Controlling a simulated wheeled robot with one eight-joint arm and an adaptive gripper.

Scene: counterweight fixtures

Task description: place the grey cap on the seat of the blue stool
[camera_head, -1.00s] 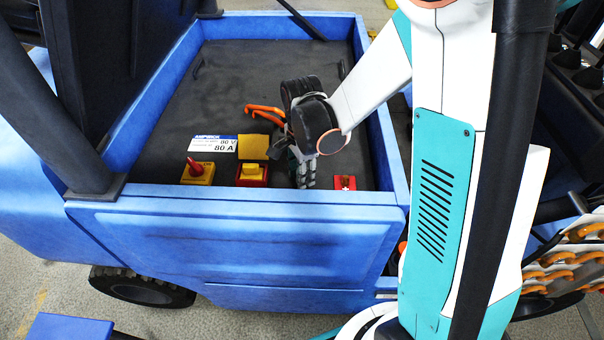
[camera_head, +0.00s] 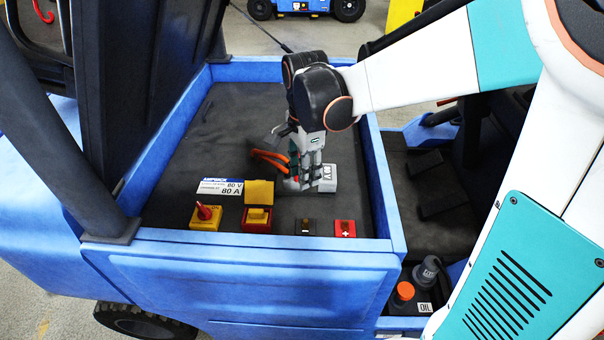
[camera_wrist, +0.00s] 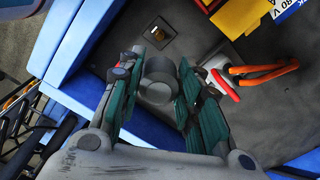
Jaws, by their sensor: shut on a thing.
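My gripper (camera_head: 308,186) is over the dark deck of the blue truck, fingers pointing down. In the wrist view my gripper (camera_wrist: 158,88) is shut on the grey cap (camera_wrist: 158,80), a round, stepped grey piece between its green-padded fingers. The cap appears above the deck, close to a dark square terminal (camera_wrist: 158,45). In the head view the fingers mostly hide the cap. I see no blue stool in the current views.
Orange cables (camera_head: 268,158) lie left of the fingers, and a light grey marked block (camera_head: 328,178) shows right beside them. Red-and-yellow switches (camera_head: 257,217) and a red terminal (camera_head: 345,229) line the near deck. The blue truck wall (camera_head: 240,262) rises in front. An orange cap (camera_head: 404,291) stands outside, right.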

